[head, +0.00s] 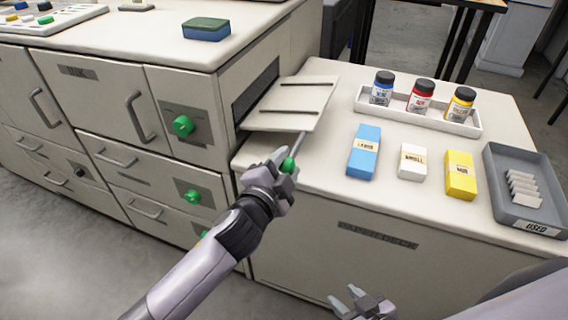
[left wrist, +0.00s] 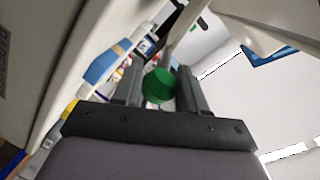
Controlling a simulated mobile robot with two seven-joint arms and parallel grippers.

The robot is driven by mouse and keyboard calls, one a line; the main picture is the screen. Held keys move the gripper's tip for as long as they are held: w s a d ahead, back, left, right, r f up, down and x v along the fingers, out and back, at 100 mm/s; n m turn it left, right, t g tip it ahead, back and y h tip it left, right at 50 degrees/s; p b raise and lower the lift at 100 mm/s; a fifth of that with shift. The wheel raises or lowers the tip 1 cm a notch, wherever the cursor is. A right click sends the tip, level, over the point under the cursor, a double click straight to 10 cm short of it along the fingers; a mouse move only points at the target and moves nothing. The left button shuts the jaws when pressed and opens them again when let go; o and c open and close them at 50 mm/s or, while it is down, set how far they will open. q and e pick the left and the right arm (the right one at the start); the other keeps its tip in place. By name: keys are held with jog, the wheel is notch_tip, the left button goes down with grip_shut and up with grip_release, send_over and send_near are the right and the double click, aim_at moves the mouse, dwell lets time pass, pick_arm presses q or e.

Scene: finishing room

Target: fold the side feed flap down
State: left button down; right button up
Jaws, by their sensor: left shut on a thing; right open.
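The side feed flap (head: 305,92) is a cream panel with two dark rails. It sticks out from a dark slot in the side of the cabinet (head: 225,85), above the right-hand counter, and tilts a little. A thin rod runs from its near edge to a green knob (head: 289,164). My left gripper (head: 284,166) is shut on the green knob. In the left wrist view the green knob (left wrist: 159,86) sits between the two fingers. My right gripper (head: 350,300) is open and empty at the bottom of the head view, in front of the counter.
On the counter (head: 300,180) stand a white tray (head: 428,119) with three bottles, a blue box (head: 364,152), a white box (head: 412,161), a yellow box (head: 460,175) and a grey "USED" tray (head: 500,158). Other green knobs (head: 183,125) are on the cabinet front.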

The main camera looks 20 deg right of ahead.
pick_arm(q)
jog(key=shift+f, duration=0.3)
jog(key=c, duration=0.7)
grip_release()
jog(key=shift+c, duration=0.2)
jog(key=shift+r, duration=0.1)
jog(key=v, duration=0.7)
jog(key=shift+p, duration=0.3)
jog(key=shift+a, duration=0.1)
